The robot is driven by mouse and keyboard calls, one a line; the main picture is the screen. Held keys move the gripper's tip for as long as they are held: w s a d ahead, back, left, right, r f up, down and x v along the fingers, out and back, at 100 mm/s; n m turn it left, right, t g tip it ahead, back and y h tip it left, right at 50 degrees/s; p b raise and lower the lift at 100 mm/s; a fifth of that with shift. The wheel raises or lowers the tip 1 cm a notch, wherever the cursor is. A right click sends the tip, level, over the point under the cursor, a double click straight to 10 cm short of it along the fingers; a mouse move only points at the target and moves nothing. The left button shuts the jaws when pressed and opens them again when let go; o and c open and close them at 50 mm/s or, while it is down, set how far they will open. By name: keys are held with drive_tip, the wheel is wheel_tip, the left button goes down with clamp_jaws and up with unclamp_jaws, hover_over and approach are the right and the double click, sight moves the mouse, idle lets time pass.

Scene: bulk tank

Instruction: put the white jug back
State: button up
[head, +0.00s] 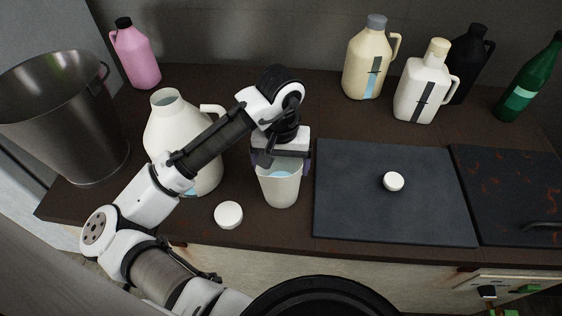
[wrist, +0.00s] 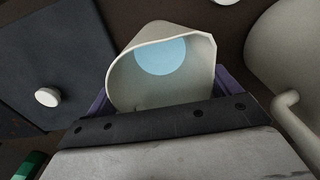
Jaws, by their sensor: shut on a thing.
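A large white jug (head: 165,128) without a cap stands upright on the counter at left, partly hidden behind my arm. Its side and handle show at the right of the wrist view (wrist: 284,52). A second, white capped jug (head: 409,98) with a dark stripe stands at the back right. My gripper (head: 281,163) is right of the open jug and shut on a white cup (head: 280,190). The cup is upright; the wrist view looks into it (wrist: 130,80) and shows pale blue liquid (wrist: 162,56). I cannot tell whether its base touches the counter.
One white cap (head: 228,214) lies on the counter front, another (head: 393,181) on the dark mat (head: 350,215). A metal bucket (head: 65,120) and pink bottle (head: 137,58) are left. A cream jug (head: 363,72), black jug (head: 470,58) and green bottle (head: 528,82) stand behind.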

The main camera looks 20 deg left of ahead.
drive_tip(key=o, duration=1.3)
drive_tip(key=shift+f, duration=0.1)
drive_tip(key=shift+c, duration=0.2)
wheel_tip(320, 180, up, 12)
drive_tip(key=shift+s, duration=0.1)
